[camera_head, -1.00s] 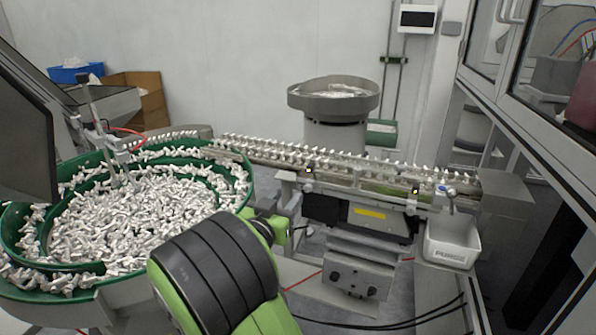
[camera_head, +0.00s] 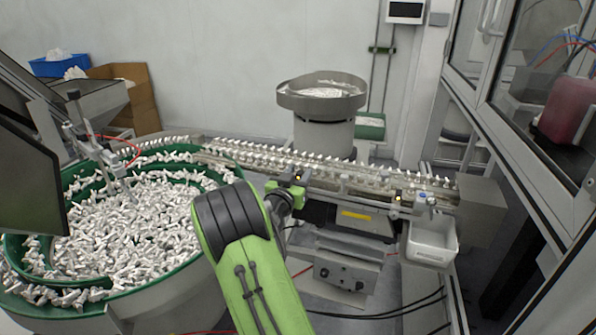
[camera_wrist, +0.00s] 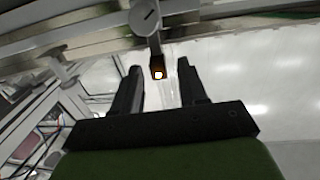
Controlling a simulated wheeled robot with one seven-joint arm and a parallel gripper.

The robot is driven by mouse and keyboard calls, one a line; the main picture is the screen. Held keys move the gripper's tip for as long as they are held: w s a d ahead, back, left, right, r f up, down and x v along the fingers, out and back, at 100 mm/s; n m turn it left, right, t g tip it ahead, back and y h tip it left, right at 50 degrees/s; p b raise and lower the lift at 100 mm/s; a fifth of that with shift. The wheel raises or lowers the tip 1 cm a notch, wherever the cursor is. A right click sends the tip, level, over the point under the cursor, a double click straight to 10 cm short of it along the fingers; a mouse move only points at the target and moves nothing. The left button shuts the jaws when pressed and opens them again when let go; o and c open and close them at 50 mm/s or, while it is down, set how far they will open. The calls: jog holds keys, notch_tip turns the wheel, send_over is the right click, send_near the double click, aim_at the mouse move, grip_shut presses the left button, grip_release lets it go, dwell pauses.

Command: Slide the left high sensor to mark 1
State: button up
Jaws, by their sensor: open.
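The left high sensor is a small dark block with a lit orange spot. It shows in the wrist view (camera_wrist: 157,72), below a round-headed metal fitting on the rail, and in the head view (camera_head: 298,178) at the rail's front. My gripper (camera_wrist: 159,75) is open, its two dark fingers to either side of the sensor with gaps visible on both sides. In the head view my gripper (camera_head: 290,186) is at the rail beside the sensor and partly covers that area. Mark 1 cannot be made out in either view.
The feeder rail (camera_head: 350,180), lined with white caps, runs right from the green bowl (camera_head: 100,292). Another small sensor (camera_head: 398,196) is farther right on it. A white bin (camera_head: 430,245) hangs below the rail's right end. A grey hopper (camera_head: 322,100) stands behind.

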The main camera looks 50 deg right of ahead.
grip_shut()
dwell(0.4)
jog(key=s+b, duration=0.1)
jog(key=s+d+b, duration=0.1)
jog(key=s, duration=0.1)
jog(key=shift+d, duration=0.15)
grip_release()
jog(key=shift+s, duration=0.1)
